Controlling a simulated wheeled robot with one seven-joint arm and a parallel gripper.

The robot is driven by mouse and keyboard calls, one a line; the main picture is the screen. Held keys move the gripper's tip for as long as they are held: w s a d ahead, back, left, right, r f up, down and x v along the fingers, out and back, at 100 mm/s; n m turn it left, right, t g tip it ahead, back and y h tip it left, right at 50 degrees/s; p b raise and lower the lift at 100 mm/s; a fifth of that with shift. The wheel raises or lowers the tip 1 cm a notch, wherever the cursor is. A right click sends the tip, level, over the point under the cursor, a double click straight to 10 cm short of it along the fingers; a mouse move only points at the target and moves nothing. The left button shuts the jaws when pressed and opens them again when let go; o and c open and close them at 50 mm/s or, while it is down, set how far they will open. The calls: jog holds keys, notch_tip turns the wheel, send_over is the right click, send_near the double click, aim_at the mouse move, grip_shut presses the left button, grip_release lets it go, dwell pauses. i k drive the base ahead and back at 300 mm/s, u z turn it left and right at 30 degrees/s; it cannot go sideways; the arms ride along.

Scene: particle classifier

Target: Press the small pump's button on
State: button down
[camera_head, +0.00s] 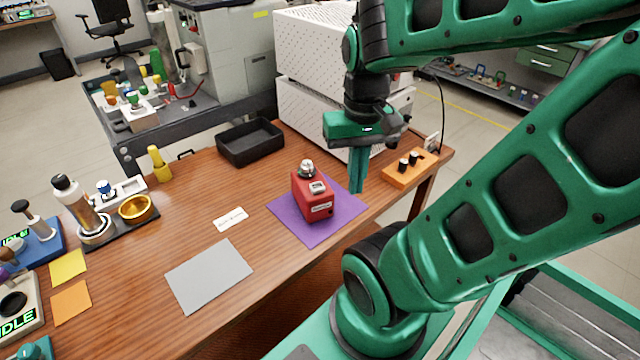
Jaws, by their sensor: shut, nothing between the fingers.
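The small pump (311,198) is a red box with a silver fitting on top. It stands upright on a purple mat (287,226) near the table's front edge. A small light-coloured panel or button (317,187) shows on its upper face; its state is too small to tell. My gripper (357,188) is green and points straight down, its fingers together and empty. In the picture it is just right of the pump, apart from it, over the right edge of the mat. Its exact height above the table cannot be told.
An orange block with black knobs (396,173) lies right of my gripper. A black tray (250,159) and white perforated boxes (312,104) stand behind. A grey mat (209,276) and white label (231,219) lie left. Instruments, including a gold bowl (136,216), crowd the far left.

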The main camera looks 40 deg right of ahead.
aim_at(318, 187)
jog(key=k, duration=1.4)
jog(key=u, duration=0.4)
jog(key=i, duration=1)
